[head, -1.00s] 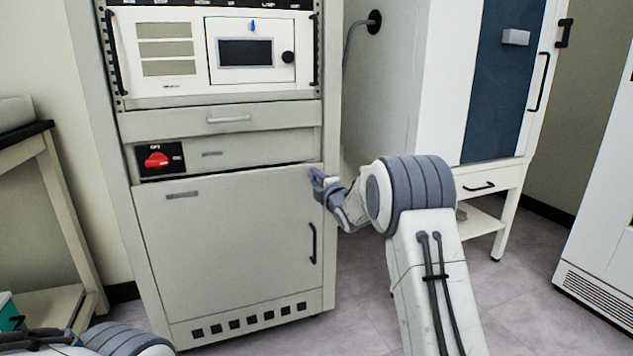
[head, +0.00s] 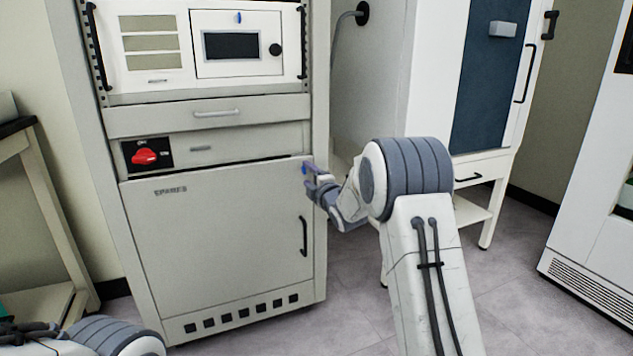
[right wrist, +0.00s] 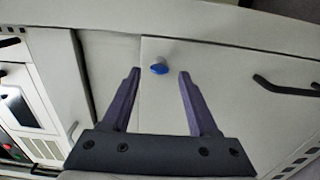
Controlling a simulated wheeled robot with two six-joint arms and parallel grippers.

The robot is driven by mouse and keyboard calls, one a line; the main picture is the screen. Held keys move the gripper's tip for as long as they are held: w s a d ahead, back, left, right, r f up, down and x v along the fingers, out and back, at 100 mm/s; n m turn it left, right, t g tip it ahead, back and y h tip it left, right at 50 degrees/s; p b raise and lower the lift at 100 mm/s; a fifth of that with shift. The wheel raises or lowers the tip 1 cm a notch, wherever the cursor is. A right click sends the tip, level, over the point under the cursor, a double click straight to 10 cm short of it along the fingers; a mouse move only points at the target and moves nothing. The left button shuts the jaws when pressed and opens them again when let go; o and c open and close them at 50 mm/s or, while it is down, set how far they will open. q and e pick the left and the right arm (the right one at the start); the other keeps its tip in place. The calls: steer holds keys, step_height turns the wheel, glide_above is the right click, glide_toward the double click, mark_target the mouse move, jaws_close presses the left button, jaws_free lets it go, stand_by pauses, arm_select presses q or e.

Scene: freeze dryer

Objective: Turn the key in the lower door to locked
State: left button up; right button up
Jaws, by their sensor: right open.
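The lower door (head: 220,240) is a grey panel marked "SPARES", shut in the cabinet front. A small blue key (right wrist: 159,68) sticks out near the door's edge in the right wrist view. In the head view the key (head: 304,170) shows at the door's upper right corner. My right gripper (head: 309,177) is open in front of the key; in the right wrist view its two purple fingers (right wrist: 158,75) stand on either side of the key's line, apart from it. Only part of my left arm shows at the lower left of the head view; its gripper is not visible.
A black door handle (head: 303,236) is below the key. A red rotary switch (head: 145,157) is at the left above the door. Another blue key (head: 239,18) is in the upper unit. A white cabinet (head: 385,80) stands to the right; grey floor lies between.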

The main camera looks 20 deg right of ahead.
steer(key=s+p, duration=0.2)
steer(key=s, duration=0.5)
steer(key=shift+s, duration=0.35)
steer(key=shift+d, duration=0.1)
